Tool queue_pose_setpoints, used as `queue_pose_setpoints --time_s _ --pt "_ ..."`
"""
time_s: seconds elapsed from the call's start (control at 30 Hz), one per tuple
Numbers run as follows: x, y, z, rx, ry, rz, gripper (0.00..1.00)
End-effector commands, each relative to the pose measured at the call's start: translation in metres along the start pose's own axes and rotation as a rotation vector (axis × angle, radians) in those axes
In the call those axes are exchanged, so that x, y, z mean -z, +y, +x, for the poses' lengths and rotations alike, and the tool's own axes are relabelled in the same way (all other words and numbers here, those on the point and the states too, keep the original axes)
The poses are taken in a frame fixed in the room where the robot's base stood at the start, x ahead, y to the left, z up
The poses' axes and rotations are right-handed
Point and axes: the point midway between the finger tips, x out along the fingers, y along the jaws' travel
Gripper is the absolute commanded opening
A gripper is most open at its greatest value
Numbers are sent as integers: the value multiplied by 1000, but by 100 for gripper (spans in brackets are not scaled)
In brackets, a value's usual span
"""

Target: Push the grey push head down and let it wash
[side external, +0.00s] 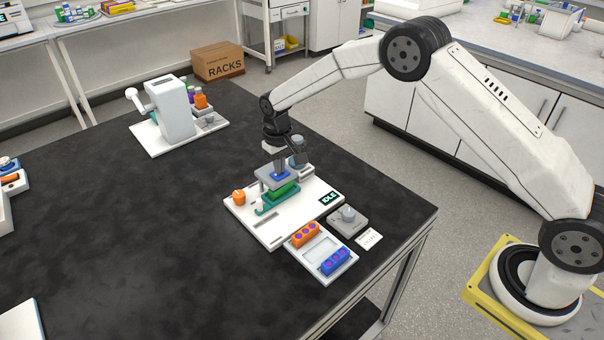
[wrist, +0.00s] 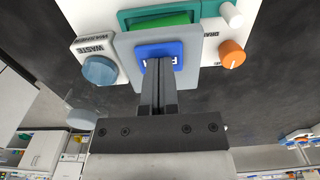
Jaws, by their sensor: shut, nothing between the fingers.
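The grey push head (side external: 266,183) has a blue pad (side external: 282,174) on top and sits above a green block in a teal holder (side external: 263,208) on the white washer base (side external: 262,227). The push head (wrist: 124,45) and its partly covered lettered pad (wrist: 175,50) also show in the wrist view. My gripper (side external: 280,170) is shut and empty, pointing down with its fingertips at the pad. The wrist view shows the fingertips (wrist: 158,62) over the pad; I cannot tell whether they press it.
An orange knob (wrist: 232,53) and a waste bottle (wrist: 100,70) flank the push head. A white tray (side external: 320,249) with an orange and a blue rack stands in front, beside a grey knobbed block (side external: 348,222). Another white device (side external: 172,112) stands farther back.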

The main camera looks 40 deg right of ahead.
Motion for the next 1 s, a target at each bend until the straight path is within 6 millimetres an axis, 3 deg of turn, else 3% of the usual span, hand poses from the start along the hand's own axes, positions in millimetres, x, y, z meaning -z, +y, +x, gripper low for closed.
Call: queue_pose_setpoints --time_s 1.0 --pt "-1 0 11 0 -3 0 0"
